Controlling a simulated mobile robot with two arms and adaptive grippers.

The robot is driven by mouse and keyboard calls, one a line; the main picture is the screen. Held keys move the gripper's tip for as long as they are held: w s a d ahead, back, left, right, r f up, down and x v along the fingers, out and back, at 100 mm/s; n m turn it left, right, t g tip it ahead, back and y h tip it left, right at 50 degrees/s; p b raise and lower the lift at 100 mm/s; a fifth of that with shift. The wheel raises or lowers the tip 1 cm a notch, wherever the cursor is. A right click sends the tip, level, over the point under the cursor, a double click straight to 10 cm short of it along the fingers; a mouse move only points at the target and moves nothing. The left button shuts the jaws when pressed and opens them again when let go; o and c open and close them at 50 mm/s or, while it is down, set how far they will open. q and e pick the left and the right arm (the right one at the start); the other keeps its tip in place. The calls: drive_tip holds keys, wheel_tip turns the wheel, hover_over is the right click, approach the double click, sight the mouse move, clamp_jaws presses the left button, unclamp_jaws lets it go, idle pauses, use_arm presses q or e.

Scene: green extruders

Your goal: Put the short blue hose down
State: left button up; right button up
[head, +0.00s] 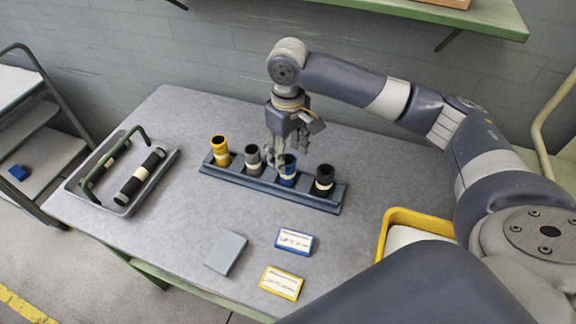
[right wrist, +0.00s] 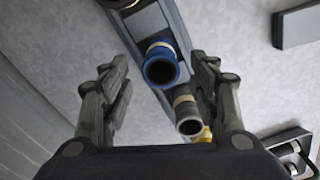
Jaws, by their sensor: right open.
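The short blue hose (head: 289,172), with a cream band, stands upright in a slot of the dark blue rack (head: 232,178) on the grey table. My right gripper (head: 277,158) points down just above and beside it, with open fingers. In the right wrist view the blue hose (right wrist: 161,66) shows its open end between the two spread fingers, with a gap to them. My left gripper is in neither view.
In the rack also stand a yellow hose (head: 221,152), a grey hose (head: 253,158) and a black hose (head: 324,180). A tray (head: 123,209) is at left, a yellow bin (head: 419,217) at right. A grey block (head: 226,253), blue box (head: 295,241) and yellow box (head: 281,283) lie in front.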

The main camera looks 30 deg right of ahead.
wheel_tip(320, 180, up, 5)
drive_tip(key=shift+r, duration=0.15)
idle(0.6)
